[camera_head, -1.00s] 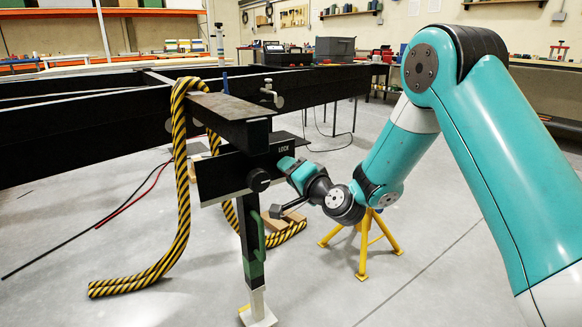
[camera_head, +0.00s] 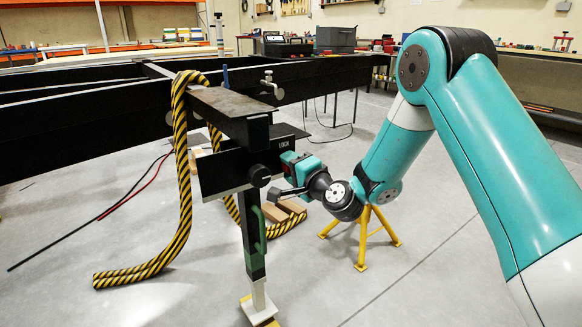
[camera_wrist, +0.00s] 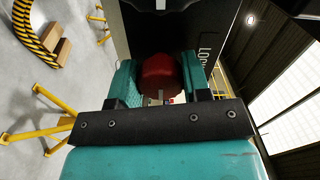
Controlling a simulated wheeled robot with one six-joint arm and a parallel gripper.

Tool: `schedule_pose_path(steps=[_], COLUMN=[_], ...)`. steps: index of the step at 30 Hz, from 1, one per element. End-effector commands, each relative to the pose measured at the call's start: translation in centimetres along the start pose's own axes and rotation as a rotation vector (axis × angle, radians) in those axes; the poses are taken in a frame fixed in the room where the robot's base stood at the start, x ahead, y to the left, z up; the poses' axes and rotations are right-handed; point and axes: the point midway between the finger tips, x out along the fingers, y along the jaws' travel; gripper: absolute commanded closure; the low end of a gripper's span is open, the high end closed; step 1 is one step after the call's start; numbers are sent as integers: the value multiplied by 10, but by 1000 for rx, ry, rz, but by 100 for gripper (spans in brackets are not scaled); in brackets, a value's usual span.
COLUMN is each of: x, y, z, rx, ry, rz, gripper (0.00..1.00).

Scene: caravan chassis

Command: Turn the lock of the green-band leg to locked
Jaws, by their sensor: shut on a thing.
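The green-band leg (camera_head: 255,262) hangs upright under the dark chassis, its foot near the floor. A dark panel with the word LOCK (camera_head: 286,141) is at its top; the lettering also shows sideways in the wrist view (camera_wrist: 205,50). My gripper (camera_head: 289,166) is at the panel's right side. In the wrist view its two teal fingers stand on either side of a red lock knob (camera_wrist: 160,72) and are shut on it. The fingers hide the knob's sides, and I cannot tell its exact turn. A round black knob (camera_head: 260,176) is on the panel's near face.
A yellow-and-black striped hose (camera_head: 184,190) hangs over the chassis beam (camera_head: 80,145) left of the leg and loops behind it. A yellow stand (camera_head: 364,235) stands behind my arm. Black and red cables lie at left.

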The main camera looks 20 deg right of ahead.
Motion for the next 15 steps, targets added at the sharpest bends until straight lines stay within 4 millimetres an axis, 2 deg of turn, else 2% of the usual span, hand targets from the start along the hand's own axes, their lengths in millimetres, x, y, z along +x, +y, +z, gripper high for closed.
schedule_pose_path(steps=[3,4,6,7,15], x=[0,0,0,0,0], y=[0,0,0,0,1], z=[-1,-1,-1,-1,0], rx=[1,1,0,0,-1], ry=[4,4,4,3,1], rz=[1,1,1,1,0], gripper=[80,52,36,31,31])
